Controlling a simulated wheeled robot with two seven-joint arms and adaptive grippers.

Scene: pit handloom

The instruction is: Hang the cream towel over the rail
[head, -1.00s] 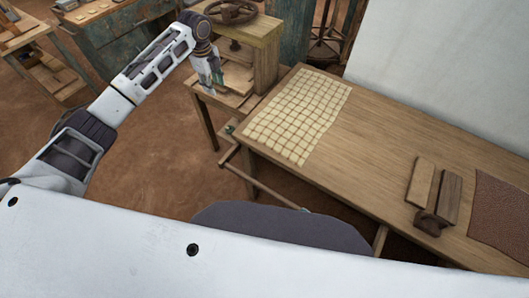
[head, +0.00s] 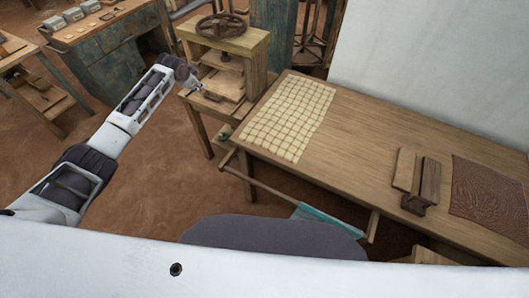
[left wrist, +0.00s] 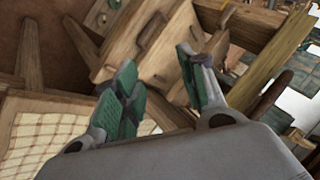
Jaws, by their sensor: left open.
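The cream checked towel (head: 290,117) lies flat on the left end of the wooden table. It also shows at the lower left of the left wrist view (left wrist: 40,135). The rail (head: 275,185) is a thin wooden bar along the table's near side. A teal cloth (head: 330,222) is at the rail's right part; my body partly hides the area below. My left gripper (head: 198,90) is by the wooden press, left of the towel and apart from it. In the left wrist view its green-padded fingers (left wrist: 157,70) are apart with nothing between them. My right gripper is not in view.
A wooden press with a handwheel (head: 221,26) stands on a small stand beyond the table's left end. Wooden blocks (head: 416,178) and a brown leather sheet (head: 488,190) lie on the table's right. The table's middle is bare. A white wall or sheet (head: 440,65) rises behind.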

